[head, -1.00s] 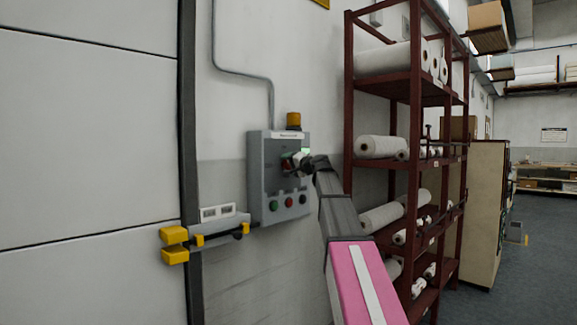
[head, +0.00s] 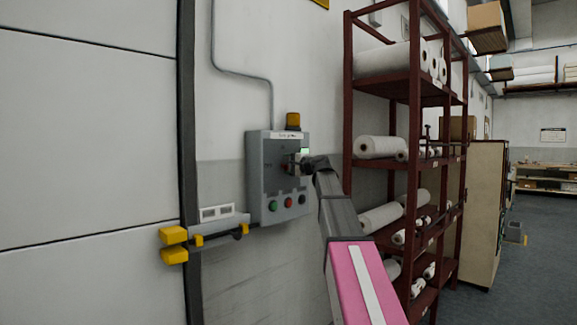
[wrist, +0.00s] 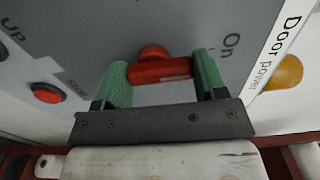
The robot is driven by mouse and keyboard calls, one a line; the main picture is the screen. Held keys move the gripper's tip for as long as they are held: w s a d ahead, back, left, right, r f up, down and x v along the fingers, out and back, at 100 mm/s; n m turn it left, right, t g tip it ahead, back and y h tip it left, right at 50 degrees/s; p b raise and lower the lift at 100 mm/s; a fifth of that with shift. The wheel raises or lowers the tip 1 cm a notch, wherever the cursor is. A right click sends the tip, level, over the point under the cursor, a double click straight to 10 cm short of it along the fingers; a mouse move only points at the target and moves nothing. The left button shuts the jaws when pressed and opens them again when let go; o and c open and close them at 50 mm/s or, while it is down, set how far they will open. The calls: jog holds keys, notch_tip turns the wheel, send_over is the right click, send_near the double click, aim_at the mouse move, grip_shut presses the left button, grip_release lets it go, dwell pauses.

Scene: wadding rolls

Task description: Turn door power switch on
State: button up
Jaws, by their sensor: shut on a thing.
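The door power switch is a red handle (wrist: 160,71) on a grey control box (head: 257,185) on the wall. In the wrist view the handle lies crosswise between the green fingers of my gripper (wrist: 161,66), which is shut on it. The handle's right end is on the side of the printed word "On" (wrist: 232,40). In the head view my gripper (head: 298,164) is at the box front and hides most of the switch. A small green lit patch (head: 304,152) shows just above it.
Below the switch are green (head: 273,207), red (head: 288,202) and dark (head: 302,199) buttons. An amber lamp (head: 293,120) tops the box. A dark red rack (head: 416,130) with white rolls stands close to the right of my arm. A yellow-ended latch (head: 174,245) is lower left.

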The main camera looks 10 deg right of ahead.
jog(key=o, duration=0.9)
jog(key=shift+o, duration=0.2)
jog(key=v, duration=1.1)
